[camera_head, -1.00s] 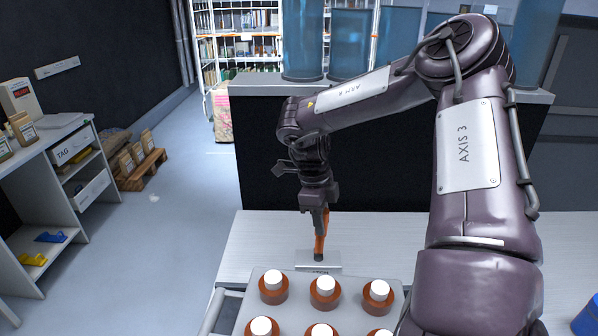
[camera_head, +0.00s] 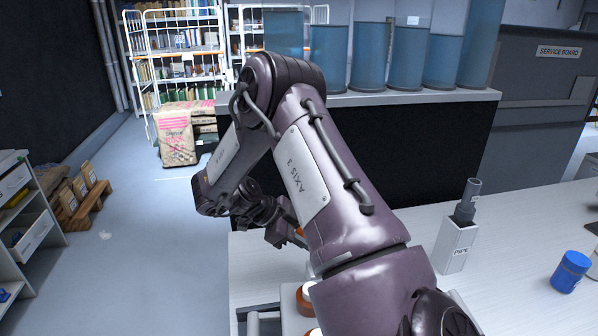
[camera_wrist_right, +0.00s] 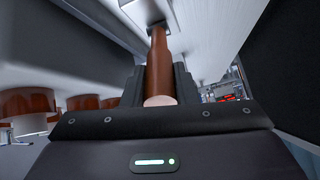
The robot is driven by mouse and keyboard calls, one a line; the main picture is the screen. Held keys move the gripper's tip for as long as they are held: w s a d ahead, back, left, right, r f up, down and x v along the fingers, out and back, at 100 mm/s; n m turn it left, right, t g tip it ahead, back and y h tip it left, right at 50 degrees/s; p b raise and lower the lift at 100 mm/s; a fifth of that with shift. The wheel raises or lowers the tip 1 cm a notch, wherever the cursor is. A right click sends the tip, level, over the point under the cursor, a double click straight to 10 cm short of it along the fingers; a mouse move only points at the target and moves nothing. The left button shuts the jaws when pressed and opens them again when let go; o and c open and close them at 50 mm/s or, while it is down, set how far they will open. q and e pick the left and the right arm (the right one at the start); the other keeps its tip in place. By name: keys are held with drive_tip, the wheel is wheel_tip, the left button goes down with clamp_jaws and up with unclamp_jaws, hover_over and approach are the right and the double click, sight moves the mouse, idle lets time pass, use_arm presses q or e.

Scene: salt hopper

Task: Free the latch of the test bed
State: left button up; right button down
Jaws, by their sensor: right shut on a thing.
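My right gripper (camera_wrist_right: 158,88) is shut on a brown-orange lever handle (camera_wrist_right: 159,52) in the right wrist view. The handle stands between the two dark fingers, and its round pale end faces the camera. Its far end meets a light metal plate (camera_wrist_right: 148,12). In the head view my right arm crosses the middle and hides most of the gripper (camera_head: 278,235), the lever and its base. The lever's exact tilt cannot be told there. My left gripper is out of view.
Brown bottles with white caps (camera_head: 305,300) stand close by, mostly behind my arm; they also show in the wrist view (camera_wrist_right: 32,102). A white pipe holder (camera_head: 457,245) and a blue jar (camera_head: 570,272) stand on the right of the table. The table between is clear.

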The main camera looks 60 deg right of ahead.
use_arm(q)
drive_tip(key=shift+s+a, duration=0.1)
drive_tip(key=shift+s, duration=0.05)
use_arm(e)
drive_tip(key=shift+a+f, duration=0.1)
drive_tip(key=c, duration=1.5)
unclamp_jaws()
drive_tip(key=shift+c, duration=0.2)
drive_tip(key=o, duration=0.4)
drive_tip(key=shift+w, duration=0.15)
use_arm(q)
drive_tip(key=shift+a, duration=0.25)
use_arm(e)
drive_tip(key=v, duration=0.2)
drive_tip(key=shift+w+a+b, duration=0.1)
drive_tip(key=shift+w+b, duration=0.1)
drive_tip(key=shift+b, duration=0.15)
use_arm(q)
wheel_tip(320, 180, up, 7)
drive_tip(key=p, duration=0.7)
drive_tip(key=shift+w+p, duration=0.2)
drive_tip(key=shift+p, duration=0.2)
use_arm(e)
drive_tip(key=v, duration=0.5)
drive_tip(key=shift+r, duration=0.2)
